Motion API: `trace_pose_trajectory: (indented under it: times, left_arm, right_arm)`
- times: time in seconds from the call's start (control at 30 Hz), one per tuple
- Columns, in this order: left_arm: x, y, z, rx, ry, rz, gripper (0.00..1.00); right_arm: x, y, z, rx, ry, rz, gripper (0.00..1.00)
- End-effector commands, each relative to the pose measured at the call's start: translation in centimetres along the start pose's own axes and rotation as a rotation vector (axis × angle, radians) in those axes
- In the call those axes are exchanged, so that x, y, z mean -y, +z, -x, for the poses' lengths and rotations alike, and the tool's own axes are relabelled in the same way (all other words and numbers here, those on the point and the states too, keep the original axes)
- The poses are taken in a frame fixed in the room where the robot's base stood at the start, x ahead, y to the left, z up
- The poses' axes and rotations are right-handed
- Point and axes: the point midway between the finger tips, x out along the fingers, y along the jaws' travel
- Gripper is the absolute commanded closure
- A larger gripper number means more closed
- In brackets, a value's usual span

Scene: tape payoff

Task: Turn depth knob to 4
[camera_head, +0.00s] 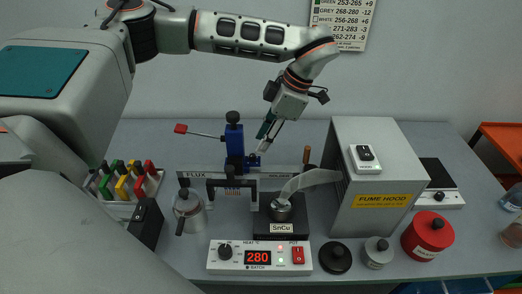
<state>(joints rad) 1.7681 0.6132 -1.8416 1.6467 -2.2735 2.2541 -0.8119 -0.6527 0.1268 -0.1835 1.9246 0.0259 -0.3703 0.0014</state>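No knob carries a depth label that I can read. A dark knob (232,117) tops the blue column (234,142) of the dip stand. A black knob (225,251) sits on the white heater panel (238,266), under the HEAT label, beside a red 280 display. Another small dark control (366,153) is on a white plate on the fume hood (350,205). My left gripper (263,142) points down just right of the blue column's top, above the rail. Its fingers look apart and empty. My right gripper is not in view.
A red-tipped lever (181,128) sticks out left of the column. A solder pot (281,210) with a curved extraction nozzle stands before it. A metal flux pot (188,207) and coloured-handled tools (128,180) are left; a red tin (427,234) is right.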

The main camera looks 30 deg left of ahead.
Motion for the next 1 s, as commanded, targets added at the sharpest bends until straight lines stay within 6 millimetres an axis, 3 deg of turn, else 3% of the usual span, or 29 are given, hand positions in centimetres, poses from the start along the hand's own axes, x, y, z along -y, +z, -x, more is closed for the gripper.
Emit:
trace_pose_trajectory:
  times: [0.3, 0.7, 0.8, 0.83, 1.0]
  left_arm:
    - [0.1, 0.0, -4.3, -0.001, -0.003, 0.0, 0.71]
    - [0.0, 0.0, -5.1, 0.0, 0.0, 0.0, 0.71]
    - [0.0, 0.0, -5.1, 0.0, 0.0, 0.0, 0.97]
    - [0.0, 0.0, -5.1, 0.0, 0.0, 0.0, 1.0]
    - [0.0, 0.0, -5.1, 0.0, -0.001, 0.0, 1.0]
  right_arm:
    - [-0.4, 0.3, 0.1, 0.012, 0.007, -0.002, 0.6]
    - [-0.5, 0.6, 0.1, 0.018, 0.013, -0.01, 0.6]
    - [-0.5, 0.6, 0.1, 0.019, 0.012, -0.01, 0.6]
    - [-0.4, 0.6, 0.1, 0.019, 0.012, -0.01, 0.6]
    - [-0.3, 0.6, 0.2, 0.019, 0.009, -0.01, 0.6]
